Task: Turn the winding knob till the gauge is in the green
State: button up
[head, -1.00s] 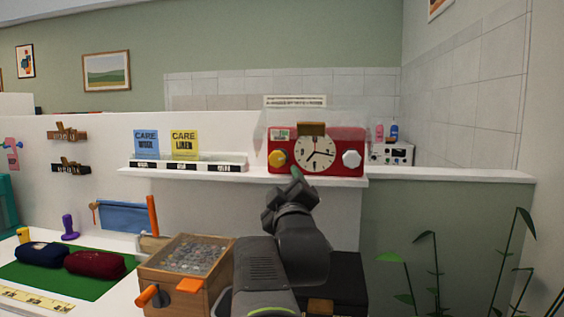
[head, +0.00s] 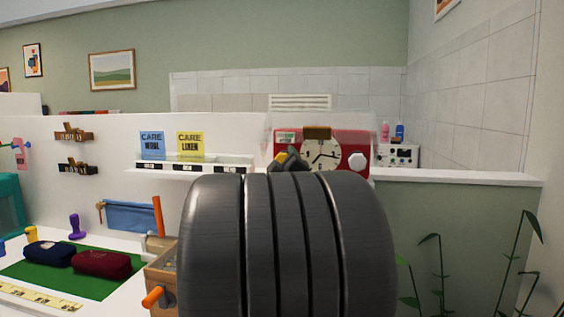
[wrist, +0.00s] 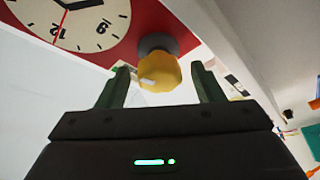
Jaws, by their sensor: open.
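A red clock box (head: 362,142) with a white dial (head: 320,155) stands on the ledge in the head view. In the wrist view the yellow knob (wrist: 158,75) sits on a dark collar on the red face. My gripper (wrist: 161,72) is open, with one green finger on each side of the knob and gaps showing. A small pale green-marked panel (head: 286,137) is at the box's upper left; its reading is too small to tell.
A white knob (head: 357,161) is at the right of the dial. My arm covers the lower middle of the head view. Plants (head: 430,265) stand at the right.

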jog(key=shift+w, duration=0.25)
jog(key=c, duration=1)
